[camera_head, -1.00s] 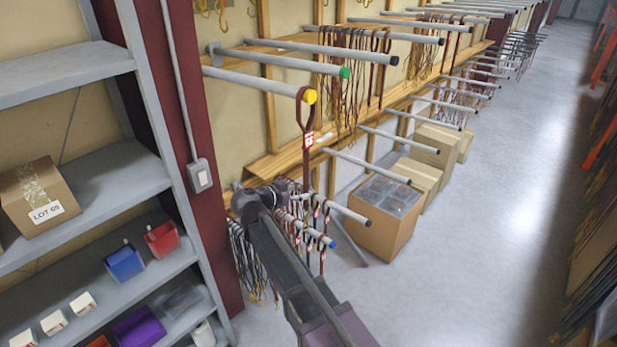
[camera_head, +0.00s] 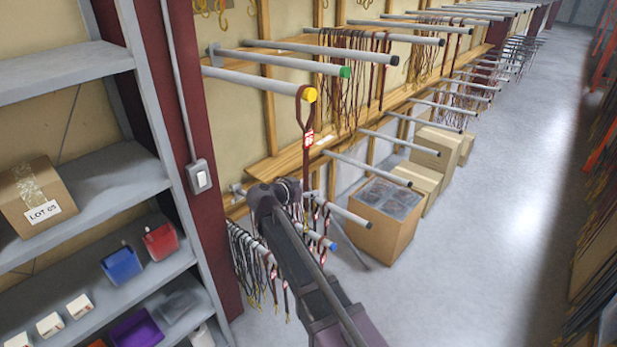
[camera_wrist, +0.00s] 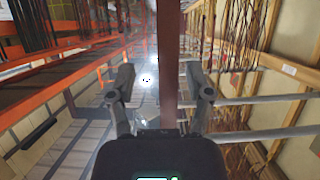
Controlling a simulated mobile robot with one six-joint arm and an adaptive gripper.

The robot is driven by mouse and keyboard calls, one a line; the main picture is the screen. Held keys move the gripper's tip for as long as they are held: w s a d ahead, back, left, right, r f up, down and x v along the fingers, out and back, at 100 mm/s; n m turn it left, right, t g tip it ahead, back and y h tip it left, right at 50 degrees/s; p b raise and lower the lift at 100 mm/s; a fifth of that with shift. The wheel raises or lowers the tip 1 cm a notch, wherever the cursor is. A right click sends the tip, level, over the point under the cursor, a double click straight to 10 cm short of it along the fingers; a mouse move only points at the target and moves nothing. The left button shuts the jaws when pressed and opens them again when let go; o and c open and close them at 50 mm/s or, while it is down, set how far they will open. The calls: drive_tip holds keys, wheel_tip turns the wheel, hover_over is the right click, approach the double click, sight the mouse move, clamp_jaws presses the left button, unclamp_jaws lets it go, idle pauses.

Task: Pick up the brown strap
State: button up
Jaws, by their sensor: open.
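The brown strap (camera_head: 301,116) hangs by its loop from the yellow-tipped rod in the head view. It has a red and white tag, and its lower part runs down behind my arm. In the wrist view the strap (camera_wrist: 168,55) is a brown vertical band reaching down between the two fingers of my gripper (camera_wrist: 161,82). The fingers are open, with visible space on both sides of the strap, nearer the right finger. In the head view the fingers are hidden by my own wrist.
A green-tipped rod (camera_head: 290,62) sticks out just above. Lower rods, one blue-tipped (camera_head: 322,243), carry several straps close around my arm. Grey shelves (camera_head: 90,185) stand at left. Cardboard boxes (camera_head: 393,232) sit on the floor; the aisle at right is clear.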

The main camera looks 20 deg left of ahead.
clamp_jaws()
drive_tip(key=shift+r, duration=0.15)
idle(0.4)
wheel_tip(320, 180, up, 3)
drive_tip(key=p, duration=0.3)
drive_tip(key=s+d, duration=0.3)
drive_tip(key=d, duration=0.5)
drive_tip(key=s+d, duration=0.3)
drive_tip(key=d, duration=0.5)
drive_tip(key=shift+s+d, duration=0.35)
drive_tip(key=shift+s, duration=0.05)
drive_tip(key=shift+r, duration=0.1)
